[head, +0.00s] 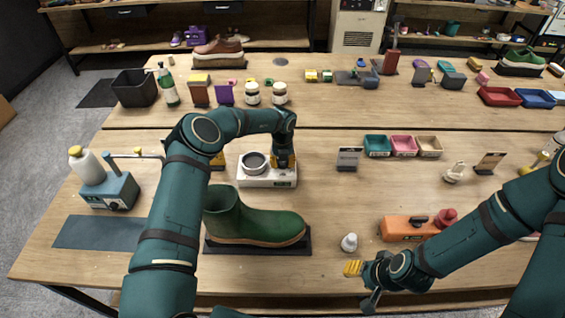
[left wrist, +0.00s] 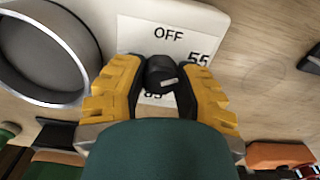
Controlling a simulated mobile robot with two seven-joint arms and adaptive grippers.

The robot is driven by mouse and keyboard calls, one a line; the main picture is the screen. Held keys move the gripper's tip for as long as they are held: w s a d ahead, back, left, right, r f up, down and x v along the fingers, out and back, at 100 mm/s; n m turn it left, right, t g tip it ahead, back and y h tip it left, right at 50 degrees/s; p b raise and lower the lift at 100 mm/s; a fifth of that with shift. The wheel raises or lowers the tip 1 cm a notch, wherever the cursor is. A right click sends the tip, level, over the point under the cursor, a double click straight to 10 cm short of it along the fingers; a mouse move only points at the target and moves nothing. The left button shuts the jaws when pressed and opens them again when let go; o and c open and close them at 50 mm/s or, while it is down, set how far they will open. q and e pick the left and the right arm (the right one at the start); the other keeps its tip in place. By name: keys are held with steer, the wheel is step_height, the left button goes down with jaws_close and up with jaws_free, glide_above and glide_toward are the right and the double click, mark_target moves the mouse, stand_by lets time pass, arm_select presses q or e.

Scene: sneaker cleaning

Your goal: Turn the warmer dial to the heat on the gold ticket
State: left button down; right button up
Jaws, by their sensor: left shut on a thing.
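The warmer (head: 252,182) is a white box with a round metal well (head: 254,163) on the middle of the near table. Its black dial (left wrist: 160,72) shows in the left wrist view, on a white label reading OFF above, 55 at right and a partly covered number, perhaps 85, below. A pale mark sits low and right on the dial's face. My left gripper (left wrist: 160,92) is shut on the dial, a yellow finger on each side. A yellow card (head: 218,161), possibly the gold ticket, stands partly behind my left arm; its writing is unreadable. My right gripper (head: 363,284) is apart from everything and looks open.
A green boot (head: 254,224) stands on a dark stand just in front of the warmer. Small trays (head: 403,145) and a card (head: 348,158) stand right of the warmer.

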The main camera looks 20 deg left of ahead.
arm_select(q)
steer(key=shift+s, duration=0.1)
steer(key=c, duration=0.6)
jaws_free()
